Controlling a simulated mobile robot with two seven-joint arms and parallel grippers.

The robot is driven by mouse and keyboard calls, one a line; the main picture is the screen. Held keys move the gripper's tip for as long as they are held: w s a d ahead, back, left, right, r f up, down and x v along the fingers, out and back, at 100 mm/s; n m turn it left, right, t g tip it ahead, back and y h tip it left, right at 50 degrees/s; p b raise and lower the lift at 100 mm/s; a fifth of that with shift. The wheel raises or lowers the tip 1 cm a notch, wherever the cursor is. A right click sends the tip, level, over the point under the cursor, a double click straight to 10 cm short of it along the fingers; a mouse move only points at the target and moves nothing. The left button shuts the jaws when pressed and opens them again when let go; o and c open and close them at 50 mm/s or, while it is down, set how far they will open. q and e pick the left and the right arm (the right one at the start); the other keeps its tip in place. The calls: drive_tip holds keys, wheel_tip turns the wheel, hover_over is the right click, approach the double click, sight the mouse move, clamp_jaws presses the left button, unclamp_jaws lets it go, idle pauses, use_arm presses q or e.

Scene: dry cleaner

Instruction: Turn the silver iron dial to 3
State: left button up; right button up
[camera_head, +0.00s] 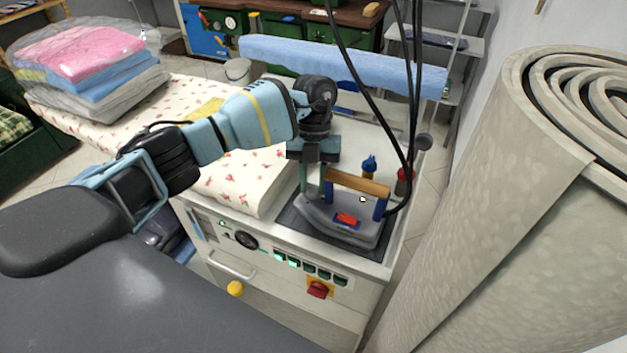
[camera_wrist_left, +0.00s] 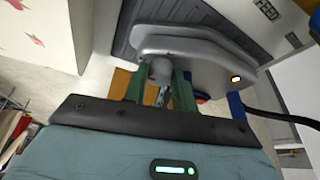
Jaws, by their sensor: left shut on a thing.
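The silver iron (camera_head: 338,226) stands on a dark rest pad (camera_head: 290,219) at the right end of the ironing table. It has a wooden handle (camera_head: 358,184) on blue posts and a red part on its body. My left gripper (camera_head: 314,190) reaches down at the left end of the handle. In the left wrist view, the green fingers of my left gripper (camera_wrist_left: 160,92) are shut on a small grey dial (camera_wrist_left: 159,70) beside the iron's body (camera_wrist_left: 195,48). The dial's numbers and pointer cannot be read. My right gripper is not in view.
The padded ironing table (camera_head: 245,175) with a flowered cover lies left of the iron. Black cables (camera_head: 375,110) hang down behind the handle. A blue-capped bottle (camera_head: 369,167) stands behind the iron. A large rolled carpet (camera_head: 510,190) closes off the right side.

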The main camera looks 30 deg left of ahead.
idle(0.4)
use_arm(q)
drive_tip(key=o, duration=1)
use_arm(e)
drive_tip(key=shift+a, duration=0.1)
use_arm(q)
drive_tip(key=shift+d, duration=0.1)
drive_tip(key=shift+r, duration=0.1)
